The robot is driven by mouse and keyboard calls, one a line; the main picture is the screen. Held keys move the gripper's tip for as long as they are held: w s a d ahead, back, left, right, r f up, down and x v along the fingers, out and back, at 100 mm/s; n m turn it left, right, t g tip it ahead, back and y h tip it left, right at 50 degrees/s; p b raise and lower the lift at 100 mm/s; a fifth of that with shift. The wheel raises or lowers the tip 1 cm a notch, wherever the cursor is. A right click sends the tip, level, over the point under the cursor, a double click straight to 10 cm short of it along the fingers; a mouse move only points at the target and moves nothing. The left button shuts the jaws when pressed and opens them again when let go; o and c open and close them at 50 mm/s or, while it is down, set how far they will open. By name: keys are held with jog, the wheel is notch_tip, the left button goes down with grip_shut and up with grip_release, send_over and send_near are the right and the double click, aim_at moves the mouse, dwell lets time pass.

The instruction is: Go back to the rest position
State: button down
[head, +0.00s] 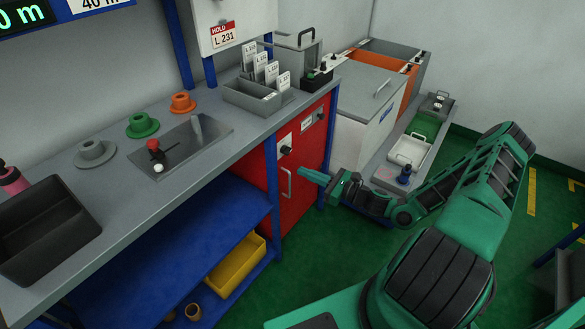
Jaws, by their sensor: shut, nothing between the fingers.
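My gripper (314,176) is at the end of my green and black arm, in the middle of the head view. Its fingers are shut with nothing between them. They point left, in front of the red cabinet (262,205) under the bench. I cannot tell whether the fingertips touch the cabinet or its handle. The arm reaches in from the lower right, over the green floor.
The grey bench (125,205) runs along the left, with a dark bin (45,225), colored flanged pieces and a card rack (255,97). A yellow bin (235,264) sits on the blue lower shelf. A low platform (395,170) with trays lies behind my arm.

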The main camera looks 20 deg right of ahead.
jog(key=shift+v, duration=2.3)
jog(key=s+a+n+g+h, duration=0.1)
jog(key=s+a+n+g, duration=0.1)
jog(key=s+n+g, duration=1.1)
jog(key=s+d+r+n+h, duration=0.2)
jog(key=s+r, duration=0.4)
jog(key=r, duration=0.3)
jog(key=s+d+r+n+g+h, duration=0.1)
jog(key=s+d+r+n+h, duration=0.2)
jog(key=s+r, duration=0.3)
jog(key=s+d+r+n+h, duration=0.3)
jog(key=s+r, duration=0.4)
jog(key=r, duration=0.5)
jog(key=shift+d+n+h, duration=0.2)
jog(key=shift+n+h, duration=0.4)
jog(key=shift+h, duration=0.2)
jog(key=shift+w, duration=0.1)
